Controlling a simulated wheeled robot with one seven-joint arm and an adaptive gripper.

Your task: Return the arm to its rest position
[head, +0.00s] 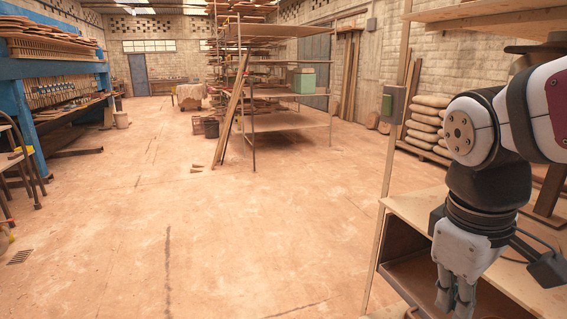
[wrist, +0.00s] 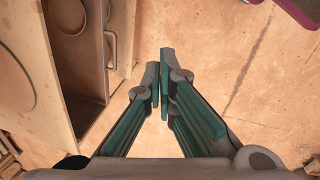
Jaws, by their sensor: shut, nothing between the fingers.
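My gripper (head: 455,300) hangs downward at the lower right in the head view, at the end of my white and dark arm. In the wrist view my gripper (wrist: 160,85) shows its two teal-lined fingers with the tips together. It is shut and empty. Below it in the wrist view is bare, dusty floor (wrist: 215,60). In the head view my arm is bent at the right side, in front of a wooden bench (head: 408,205).
The bench has an open dark compartment, which shows at the left of the wrist view (wrist: 85,50). Stacked sacks (head: 428,122) and a tall rack (head: 290,125) are farther back. The middle floor (head: 200,230) is clear.

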